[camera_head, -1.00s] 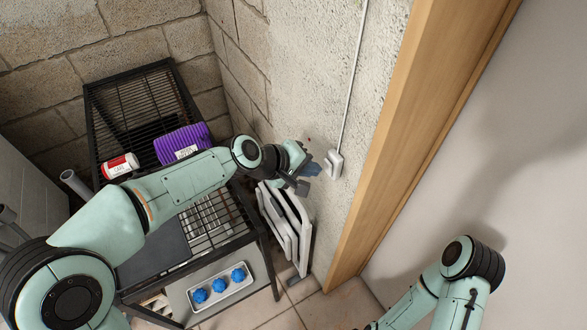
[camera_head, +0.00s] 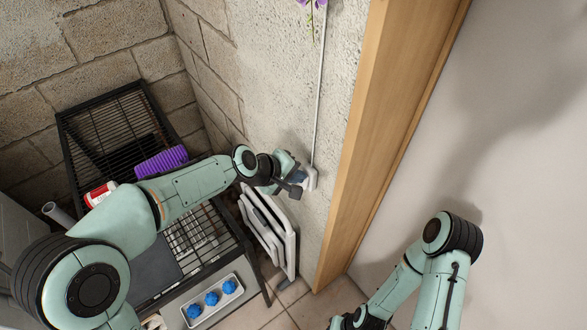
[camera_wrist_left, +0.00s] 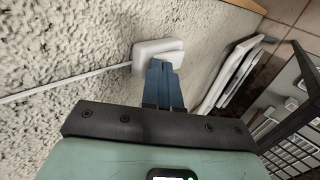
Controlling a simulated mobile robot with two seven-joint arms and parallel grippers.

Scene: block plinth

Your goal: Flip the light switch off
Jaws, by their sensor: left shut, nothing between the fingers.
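The white light switch (camera_head: 311,179) is a small box on the rough wall, at the lower end of a white cable. In the left wrist view the switch (camera_wrist_left: 158,48) is at the upper middle, partly hidden behind the fingers. My left gripper (camera_head: 303,179) is shut and empty, with its blue fingertips right at the switch. It also shows in the left wrist view (camera_wrist_left: 160,72), where the tips overlap the switch face; I cannot tell for sure whether they touch. The rocker's position is hidden. My right arm shows at the lower right, with its gripper mostly cut off at the bottom edge.
A wooden door frame (camera_head: 385,140) stands right of the switch. White folded panels (camera_head: 268,235) lean on the wall below it. A black wire rack (camera_head: 100,125) holds a purple basket (camera_head: 161,161) and a red-white can (camera_head: 99,194). A tray (camera_head: 236,293) holds blue items.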

